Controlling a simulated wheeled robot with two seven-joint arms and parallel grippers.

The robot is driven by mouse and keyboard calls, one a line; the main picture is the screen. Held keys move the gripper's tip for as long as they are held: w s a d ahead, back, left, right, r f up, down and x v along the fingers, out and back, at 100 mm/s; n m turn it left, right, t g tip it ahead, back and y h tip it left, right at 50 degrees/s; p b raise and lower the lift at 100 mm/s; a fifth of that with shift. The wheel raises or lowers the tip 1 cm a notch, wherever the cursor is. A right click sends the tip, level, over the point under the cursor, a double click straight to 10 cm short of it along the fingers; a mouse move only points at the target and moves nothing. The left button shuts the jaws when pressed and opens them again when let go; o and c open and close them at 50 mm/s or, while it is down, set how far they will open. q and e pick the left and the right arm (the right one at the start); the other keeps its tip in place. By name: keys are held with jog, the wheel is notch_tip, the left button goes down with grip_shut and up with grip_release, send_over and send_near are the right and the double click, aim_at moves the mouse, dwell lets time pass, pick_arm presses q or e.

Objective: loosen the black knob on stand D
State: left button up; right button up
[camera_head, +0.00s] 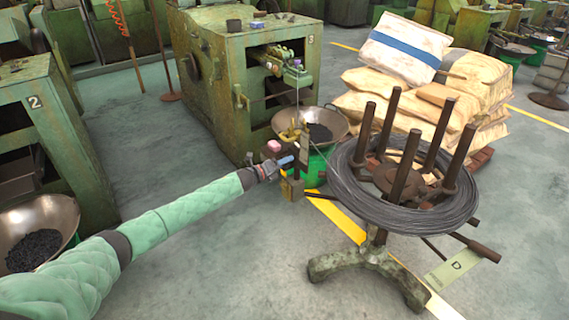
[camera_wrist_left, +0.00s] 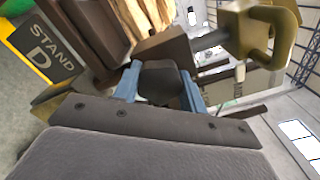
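The black knob (camera_wrist_left: 160,82) is in the middle of the left wrist view, in front of a dark brown block (camera_wrist_left: 160,48). My left gripper (camera_wrist_left: 160,92) has its two blue fingers on either side of the knob, close against it, so it looks shut on the knob. In the head view my left gripper (camera_head: 286,161) is at the left side of the wire stand, and the knob is too small to make out there. Stand D (camera_head: 372,262) carries a coil of grey wire (camera_head: 345,195) around upright brown posts. Its label (camera_wrist_left: 45,50) shows in the wrist view. My right gripper is not in view.
Machine 3 (camera_head: 215,85) stands behind my left gripper, with a metal bowl (camera_head: 338,139) at its side. Stacked sacks (camera_head: 405,48) are behind the stand. An olive-yellow hooked part (camera_wrist_left: 262,32) is close above right of the fingers. Open floor lies left of the stand.

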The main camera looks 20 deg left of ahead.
pick_arm(q)
jog(key=shift+c, duration=1.1)
jog(key=shift+n, duration=0.3)
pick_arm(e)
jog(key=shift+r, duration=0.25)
pick_arm(q)
jog(key=shift+n+p, duration=0.4)
jog(key=shift+n, duration=0.5)
jog(key=n+p, duration=0.2)
jog(key=n, duration=0.5)
jog(key=n+p, duration=0.3)
jog(key=n, duration=0.5)
jog(key=shift+f+n, duration=0.15)
jog(key=shift+n, duration=1.25)
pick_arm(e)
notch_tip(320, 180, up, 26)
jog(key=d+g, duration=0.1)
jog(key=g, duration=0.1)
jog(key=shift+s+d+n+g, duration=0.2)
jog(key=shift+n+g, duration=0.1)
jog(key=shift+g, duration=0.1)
